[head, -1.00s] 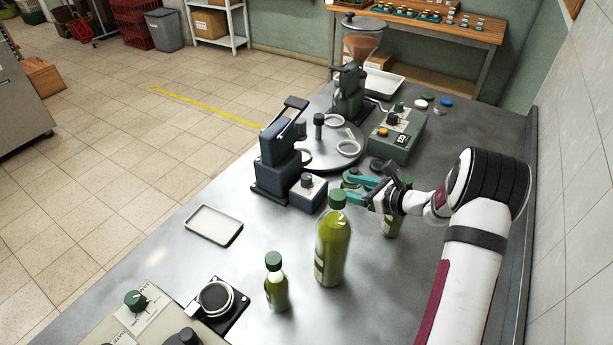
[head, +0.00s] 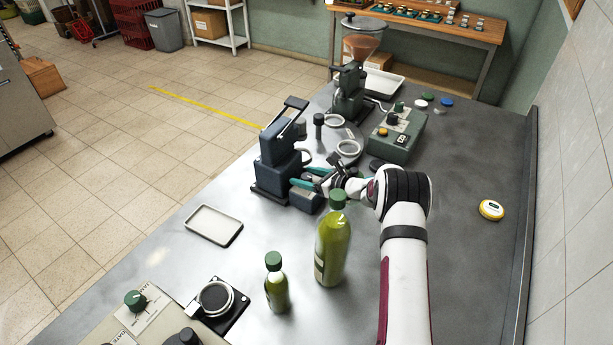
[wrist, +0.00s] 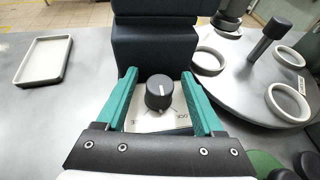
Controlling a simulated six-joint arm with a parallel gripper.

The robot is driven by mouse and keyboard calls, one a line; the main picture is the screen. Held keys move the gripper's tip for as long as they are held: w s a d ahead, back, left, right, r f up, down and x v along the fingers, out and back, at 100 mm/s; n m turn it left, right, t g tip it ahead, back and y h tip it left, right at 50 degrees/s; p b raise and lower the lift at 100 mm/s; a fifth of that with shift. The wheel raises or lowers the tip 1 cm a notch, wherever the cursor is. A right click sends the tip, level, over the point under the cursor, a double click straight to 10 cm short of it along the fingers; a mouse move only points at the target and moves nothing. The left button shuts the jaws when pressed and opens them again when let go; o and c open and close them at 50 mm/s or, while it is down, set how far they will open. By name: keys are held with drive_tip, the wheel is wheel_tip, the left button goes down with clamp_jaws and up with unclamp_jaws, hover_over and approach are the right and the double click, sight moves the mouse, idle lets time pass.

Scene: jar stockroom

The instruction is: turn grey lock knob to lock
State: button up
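The dark grey knob (wrist: 159,93) stands on a pale label plate (wrist: 150,122) in front of the dark blue press (wrist: 155,45). A white line on the knob points toward the camera. Lettering shows on the plate at right but is partly hidden. My gripper (wrist: 158,75) has its teal fingers on either side of the knob, open, with a gap at each side. In the head view the press (head: 280,150) stands on the table, and my gripper (head: 302,177) is at the small box in front of it; the knob is hidden there.
A tall green bottle (head: 332,250) and a smaller one (head: 277,290) stand near my arm. A white tray (head: 214,225) lies at left. A round turntable (wrist: 240,85) with rings is right of the press. A yellow-rimmed disc (head: 491,210) lies on the open right side.

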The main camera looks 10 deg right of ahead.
clamp_jaws()
drive_tip(key=shift+w+n+y, duration=0.1)
drive_tip(key=shift+n+y, duration=0.3)
drive_tip(key=shift+y, duration=0.1)
drive_tip(key=shift+n+g+y, duration=0.3)
drive_tip(key=shift+g, duration=0.2)
unclamp_jaws()
wheel_tip(320, 180, up, 5)
drive_tip(key=shift+d+f, duration=0.1)
drive_tip(key=shift+f, duration=0.1)
drive_tip(key=v, duration=0.4)
drive_tip(key=w+r+v, duration=0.1)
drive_tip(key=v, duration=0.3)
drive_tip(key=w+d+v, duration=0.1)
drive_tip(key=v, duration=0.4)
drive_tip(key=shift+d+r, duration=0.1)
drive_tip(key=shift+r, duration=0.2)
